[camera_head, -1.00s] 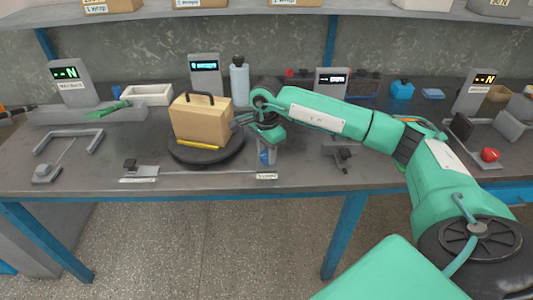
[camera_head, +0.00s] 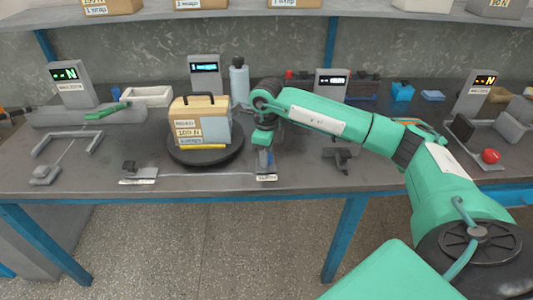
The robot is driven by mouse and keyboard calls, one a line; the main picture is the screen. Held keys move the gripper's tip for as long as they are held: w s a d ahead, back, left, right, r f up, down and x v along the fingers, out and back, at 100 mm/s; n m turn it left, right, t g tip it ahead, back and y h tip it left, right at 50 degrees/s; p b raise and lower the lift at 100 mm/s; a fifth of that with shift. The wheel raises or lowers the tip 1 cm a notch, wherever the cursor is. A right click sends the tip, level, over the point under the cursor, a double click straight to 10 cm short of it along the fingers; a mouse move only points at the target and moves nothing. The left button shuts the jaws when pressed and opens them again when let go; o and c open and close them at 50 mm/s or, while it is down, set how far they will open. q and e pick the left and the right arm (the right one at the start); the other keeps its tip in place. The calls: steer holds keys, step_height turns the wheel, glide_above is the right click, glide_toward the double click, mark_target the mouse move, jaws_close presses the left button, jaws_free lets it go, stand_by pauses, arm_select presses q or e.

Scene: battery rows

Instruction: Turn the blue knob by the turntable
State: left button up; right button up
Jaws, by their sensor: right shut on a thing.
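The blue knob (camera_head: 264,161) stands near the table's front edge, just right of the turntable, and is partly hidden by my right gripper. My right gripper (camera_head: 264,147) points down over the knob and is shut on it; the fingertips are hard to make out. The round dark turntable (camera_head: 205,159) carries a tan case (camera_head: 201,123) with a black handle. The case's labelled "100 N" face points to the front, with a yellow strip at its foot. My left gripper is not in view.
A grey-blue bottle (camera_head: 239,82) and a display post (camera_head: 205,75) stand behind the turntable. A small clamp-like fixture (camera_head: 341,157) is right of the knob. A red button (camera_head: 491,156) is at the far right.

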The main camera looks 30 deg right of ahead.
steer(key=shift+m, duration=1)
steer(key=m, duration=0.5)
steer(key=shift+r+p, duration=0.1)
steer(key=shift+p, duration=0.2)
steer(key=m, duration=0.5)
steer(key=shift+m+p, duration=0.4)
steer(key=shift+m, duration=1)
steer(key=shift+m+p, duration=0.4)
steer(key=shift+m, duration=0.5)
steer(key=m, duration=0.2)
steer(key=shift+m+p, duration=0.3)
steer(key=shift+p, duration=0.05)
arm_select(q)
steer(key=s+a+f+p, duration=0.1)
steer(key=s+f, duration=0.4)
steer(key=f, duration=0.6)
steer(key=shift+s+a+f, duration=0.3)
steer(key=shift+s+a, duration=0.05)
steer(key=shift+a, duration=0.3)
arm_select(e)
steer(key=shift+m, duration=2.4)
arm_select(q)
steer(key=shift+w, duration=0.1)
